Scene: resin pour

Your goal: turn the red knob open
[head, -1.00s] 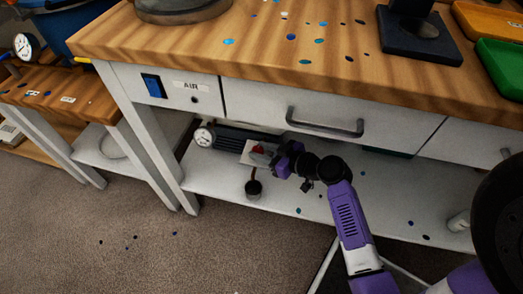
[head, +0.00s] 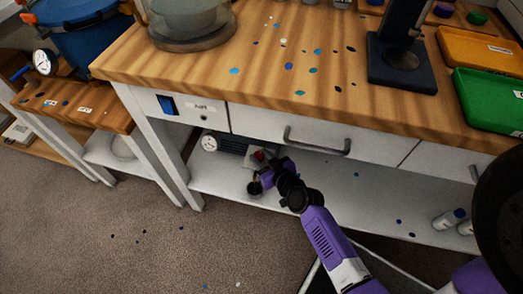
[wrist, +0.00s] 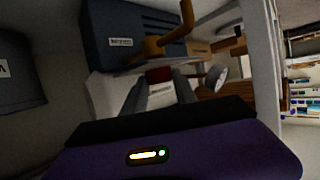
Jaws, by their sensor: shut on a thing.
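The red knob (head: 259,155) shows as a small red patch at the front of the pump on the lower shelf under the bench. In the wrist view the knob (wrist: 159,74) is between the two grey fingers. My gripper (head: 264,163) has reached in under the drawer and is shut on the knob; in the wrist view the gripper (wrist: 160,83) hides part of it. The dark ribbed pump body (head: 232,146) lies behind, with a brass pipe (wrist: 166,42) close past the knob in the wrist view. The knob's turn angle cannot be told.
A round gauge (head: 209,142) is at the pump's left end. The drawer (head: 290,137) and bench top hang low over my arm. A bench leg (head: 170,165) stands to the left. White bottles (head: 448,219) stand on the shelf at right. The shelf between is mostly clear.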

